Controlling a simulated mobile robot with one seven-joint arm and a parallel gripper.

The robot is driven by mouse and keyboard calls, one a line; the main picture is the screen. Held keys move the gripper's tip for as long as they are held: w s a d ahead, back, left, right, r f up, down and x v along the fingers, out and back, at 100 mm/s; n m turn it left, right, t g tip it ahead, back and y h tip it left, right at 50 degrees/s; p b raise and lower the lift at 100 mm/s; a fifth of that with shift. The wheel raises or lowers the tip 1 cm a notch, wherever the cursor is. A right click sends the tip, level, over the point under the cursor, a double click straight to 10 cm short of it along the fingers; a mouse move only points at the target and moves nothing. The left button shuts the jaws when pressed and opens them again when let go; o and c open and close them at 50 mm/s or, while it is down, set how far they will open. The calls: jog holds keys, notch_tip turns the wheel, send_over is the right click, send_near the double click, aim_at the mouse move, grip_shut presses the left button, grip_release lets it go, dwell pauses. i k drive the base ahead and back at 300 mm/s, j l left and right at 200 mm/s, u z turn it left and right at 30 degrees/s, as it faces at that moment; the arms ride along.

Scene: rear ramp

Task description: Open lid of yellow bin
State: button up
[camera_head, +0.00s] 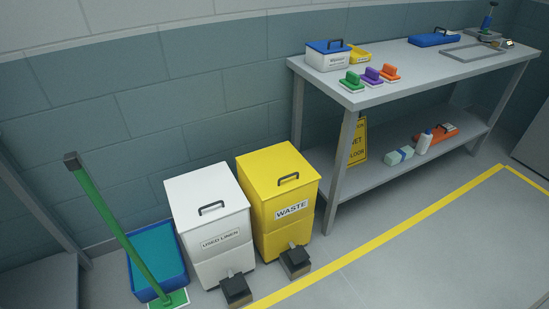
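The yellow bin (267,221) stands on the floor against the tiled wall, left of the metal table. Its front carries a white label reading WASTE. Its flat yellow lid (268,165) is shut and has a dark handle (288,178) on top. A dark pedal-like block (295,262) sits on the floor at the bin's front foot. My gripper does not show in this view.
A white bin (205,190) labelled USED LINEN stands close on the left. A blue tray (172,255) and green-handled tool (117,225) are further left. The metal table (385,91) holds brushes and boxes. Floor beyond the yellow line (400,224) is clear.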

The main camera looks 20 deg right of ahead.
aim_at(277, 170)
jog(key=i+z, duration=0.2)
jog(key=i, duration=0.3)
jog(key=i+j+z, duration=0.2)
jog(key=i, duration=0.35)
jog(key=z, duration=0.1)
